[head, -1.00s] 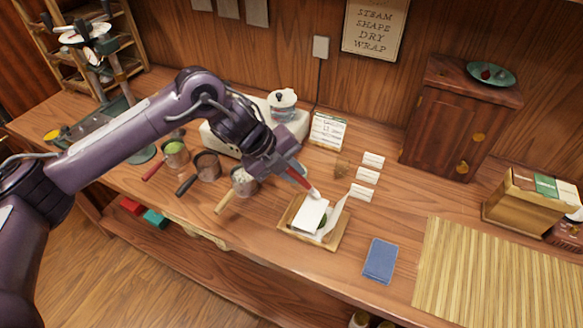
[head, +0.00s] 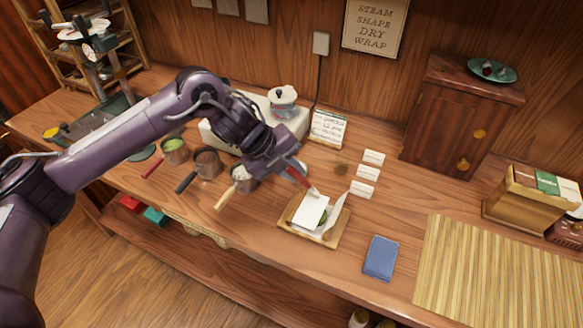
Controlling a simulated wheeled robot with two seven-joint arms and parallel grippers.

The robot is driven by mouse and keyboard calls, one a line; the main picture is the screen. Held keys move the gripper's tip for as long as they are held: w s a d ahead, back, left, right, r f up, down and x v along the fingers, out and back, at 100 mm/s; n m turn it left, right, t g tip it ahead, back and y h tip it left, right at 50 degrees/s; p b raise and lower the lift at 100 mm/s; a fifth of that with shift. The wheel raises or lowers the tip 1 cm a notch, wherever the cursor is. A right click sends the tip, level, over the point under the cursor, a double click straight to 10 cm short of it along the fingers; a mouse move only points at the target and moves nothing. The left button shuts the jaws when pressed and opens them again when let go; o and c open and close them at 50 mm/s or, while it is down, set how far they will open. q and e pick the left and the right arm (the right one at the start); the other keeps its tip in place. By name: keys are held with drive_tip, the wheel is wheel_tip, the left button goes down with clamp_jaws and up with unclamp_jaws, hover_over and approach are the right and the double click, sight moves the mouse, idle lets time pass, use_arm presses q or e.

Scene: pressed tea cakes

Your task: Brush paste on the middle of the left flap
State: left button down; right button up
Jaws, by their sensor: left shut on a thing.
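A wooden tray (head: 327,243) on the counter holds white wrapping paper with a small green piece (head: 323,217) partly showing. The left flap (head: 309,211) lies over toward the middle, and another flap (head: 336,212) stands up at the right. My left gripper (head: 298,176) is shut on a red-handled brush (head: 299,178), above the tray's back edge. The brush's pale tip is close to the top of the left flap; I cannot tell whether it touches. Any paste on the paper is too small to make out. My right gripper is not in view.
Three white cards (head: 367,173) stand behind the tray to the right. Several handled pots (head: 207,163) stand to the left. A wooden cabinet (head: 445,125) stands at the back.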

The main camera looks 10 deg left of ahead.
use_arm(q)
drive_tip(key=shift+f+b, duration=0.3)
drive_tip(key=shift+f, duration=0.15)
drive_tip(key=shift+s+a+p, duration=0.9)
drive_tip(key=shift+s+a, duration=0.3)
drive_tip(key=shift+s, duration=2.4)
drive_tip(key=shift+w+d+b, duration=0.15)
drive_tip(key=shift+w+d, duration=0.25)
drive_tip(key=shift+w, duration=0.8)
drive_tip(key=shift+w+d+b, duration=0.2)
drive_tip(key=shift+w+d, duration=0.2)
drive_tip(key=shift+w, duration=0.85)
drive_tip(key=shift+w+d+b, duration=0.15)
drive_tip(key=shift+w+d, duration=0.25)
drive_tip(key=shift+w, duration=0.8)
drive_tip(key=shift+r, duration=0.1)
drive_tip(key=shift+r, duration=0.1)
drive_tip(key=shift+r+p, duration=2.4)
drive_tip(key=shift+r, duration=0.5)
drive_tip(key=shift+r, duration=0.1)
